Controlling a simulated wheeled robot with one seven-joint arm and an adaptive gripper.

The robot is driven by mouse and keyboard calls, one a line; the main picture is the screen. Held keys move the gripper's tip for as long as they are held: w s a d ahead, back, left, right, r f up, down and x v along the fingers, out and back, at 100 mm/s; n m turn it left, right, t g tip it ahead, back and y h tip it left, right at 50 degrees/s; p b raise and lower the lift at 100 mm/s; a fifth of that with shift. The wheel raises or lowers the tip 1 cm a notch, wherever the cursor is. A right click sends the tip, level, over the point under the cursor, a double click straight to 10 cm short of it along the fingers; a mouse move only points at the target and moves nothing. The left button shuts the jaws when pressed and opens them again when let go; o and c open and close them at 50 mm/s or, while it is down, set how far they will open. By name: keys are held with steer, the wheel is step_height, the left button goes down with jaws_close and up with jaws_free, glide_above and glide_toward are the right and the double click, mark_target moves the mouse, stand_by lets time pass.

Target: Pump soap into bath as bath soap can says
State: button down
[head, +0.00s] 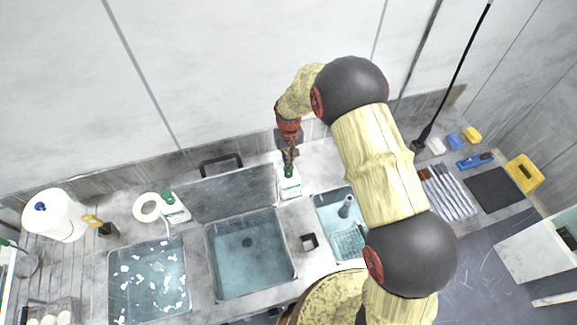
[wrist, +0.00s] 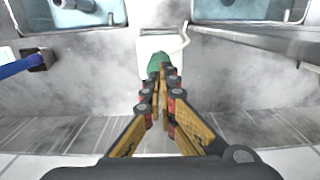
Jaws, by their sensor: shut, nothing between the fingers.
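A white soap can (head: 290,188) with a green label stands on the counter behind the gap between the middle bath (head: 247,285) and the right bath (head: 325,208). In the wrist view the can (wrist: 150,42) has a green pump top (wrist: 158,60) and a thin white spout curving right. My gripper (head: 289,155) is above this can; in the wrist view its shut fingertips (wrist: 164,68) are over the pump top. I cannot tell whether they touch it. A second green-and-white can (head: 175,207) stands behind the left bath (head: 120,295). The writing on both cans is too small to read.
The left bath holds water with white flecks. The right bath holds a grey cylinder (head: 346,206) and a basket (head: 348,243). A raised lid (head: 235,190) stands behind the middle bath.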

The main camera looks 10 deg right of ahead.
steer(key=shift+f+b, duration=0.95)
steer(key=shift+f, duration=0.7)
steer(key=shift+s, duration=0.1)
steer(key=shift+r+p, duration=0.45)
steer(key=shift+r, duration=1.35)
steer(key=shift+f, duration=0.3)
steer(key=shift+f+b, duration=0.35)
steer(key=shift+b, duration=0.15)
